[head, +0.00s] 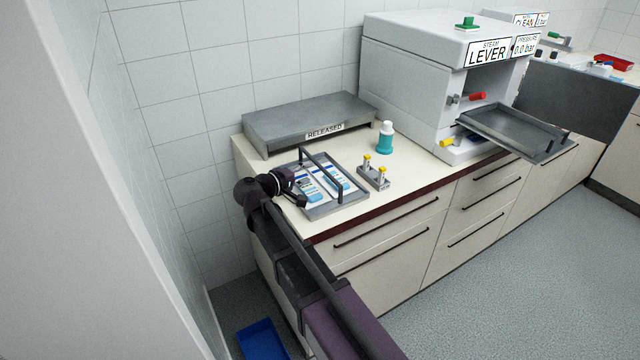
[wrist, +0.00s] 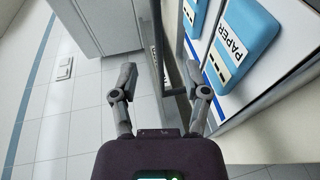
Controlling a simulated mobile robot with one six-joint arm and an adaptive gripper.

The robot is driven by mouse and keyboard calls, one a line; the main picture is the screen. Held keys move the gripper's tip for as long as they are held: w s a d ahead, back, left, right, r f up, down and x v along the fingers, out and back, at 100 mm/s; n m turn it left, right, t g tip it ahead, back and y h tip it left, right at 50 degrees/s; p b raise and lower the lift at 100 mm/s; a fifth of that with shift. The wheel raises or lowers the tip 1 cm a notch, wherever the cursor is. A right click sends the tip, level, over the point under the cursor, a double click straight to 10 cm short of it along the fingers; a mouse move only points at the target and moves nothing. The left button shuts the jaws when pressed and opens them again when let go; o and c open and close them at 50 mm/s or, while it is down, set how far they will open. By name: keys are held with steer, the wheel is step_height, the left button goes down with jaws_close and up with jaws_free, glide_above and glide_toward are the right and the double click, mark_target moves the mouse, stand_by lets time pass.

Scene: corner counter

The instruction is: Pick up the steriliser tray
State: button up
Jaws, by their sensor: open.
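A grey tray (head: 342,208) with dark bar handles lies on the cream counter and holds blue-and-white packs. In the wrist view, one blue pack marked PAPER (wrist: 246,42) shows at close range. My gripper (head: 298,196) is at the tray's left side in the head view. In the wrist view, my gripper (wrist: 160,78) is open, with a dark handle bar (wrist: 158,45) running between its fingers. The fingers are not closed on the bar. Whether either finger touches it cannot be told. The near-left part of the tray is partly hidden by my gripper.
A grey raised shelf labelled RELEASED (head: 310,115) stands behind the tray. A teal bottle (head: 385,140) and a small rack with yellow-topped vials (head: 374,180) stand to its right. The steriliser (head: 410,75) is open, with a grey platform (head: 515,128) jutting out. A blue bin (head: 262,342) is on the floor.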

mark_target(321, 166)
steer(key=shift+w+d+f, duration=0.1)
steer(key=shift+w+d, duration=0.2)
steer(key=shift+w, duration=0.05)
steer(key=shift+w+d, duration=0.1)
steer(key=shift+b+x, duration=0.45)
steer(key=shift+x, duration=2)
jaws_close()
